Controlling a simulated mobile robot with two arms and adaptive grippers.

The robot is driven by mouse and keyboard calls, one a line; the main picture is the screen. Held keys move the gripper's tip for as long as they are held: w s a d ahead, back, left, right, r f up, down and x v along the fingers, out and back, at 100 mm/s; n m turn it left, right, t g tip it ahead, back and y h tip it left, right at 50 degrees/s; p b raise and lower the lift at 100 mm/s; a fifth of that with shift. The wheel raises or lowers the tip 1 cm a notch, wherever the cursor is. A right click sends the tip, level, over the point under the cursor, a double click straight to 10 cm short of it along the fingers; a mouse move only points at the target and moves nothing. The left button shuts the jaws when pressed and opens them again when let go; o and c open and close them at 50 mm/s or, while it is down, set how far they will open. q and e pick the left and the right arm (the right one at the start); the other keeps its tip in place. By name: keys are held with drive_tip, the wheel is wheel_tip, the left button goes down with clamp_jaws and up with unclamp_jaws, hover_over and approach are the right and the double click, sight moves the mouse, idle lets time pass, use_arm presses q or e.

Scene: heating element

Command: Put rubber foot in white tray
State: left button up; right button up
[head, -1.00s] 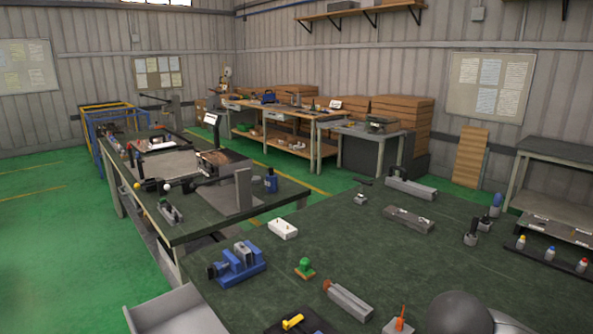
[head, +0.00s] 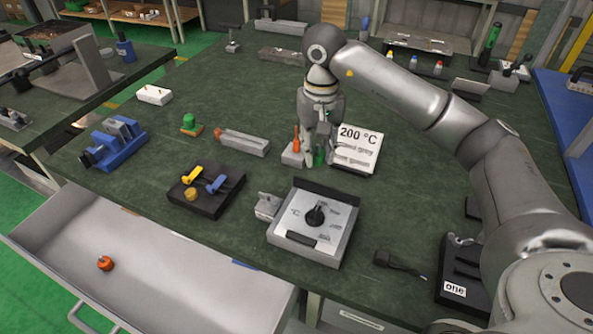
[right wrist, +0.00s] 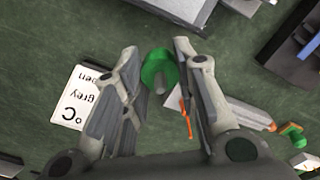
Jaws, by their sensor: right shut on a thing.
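My right gripper (head: 319,154) points down over the dark green table, beside the sign reading 200 °C. It is shut on a small green round piece (right wrist: 160,68), which shows between its fingertips in the right wrist view and low between them in the head view. This piece may be the rubber foot; I cannot be sure. No clearly separate white tray stands out. A pale open drawer (head: 190,262) at the lower left holds a small orange piece (head: 105,263). My left gripper is not in view.
A pale block with an orange tip (head: 292,156) stands close left of the gripper. A boxed dial unit (head: 316,222) is in front. A black block with yellow and blue parts (head: 207,188), a blue vise (head: 115,143) and a white block (head: 154,95) lie to the left.

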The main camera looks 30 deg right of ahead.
drive_tip(key=shift+w+d, duration=0.4)
drive_tip(key=shift+w, duration=0.1)
drive_tip(key=shift+w+d+f, duration=0.15)
drive_tip(key=shift+f, duration=0.05)
wheel_tip(320, 180, down, 9)
drive_tip(key=shift+r+p, duration=0.1)
drive_tip(key=shift+p, duration=0.45)
drive_tip(key=shift+d+f, duration=0.1)
drive_tip(key=shift+f, duration=0.25)
drive_tip(key=shift+f, duration=0.2)
drive_tip(key=o, duration=1)
drive_tip(key=shift+c, duration=0.2)
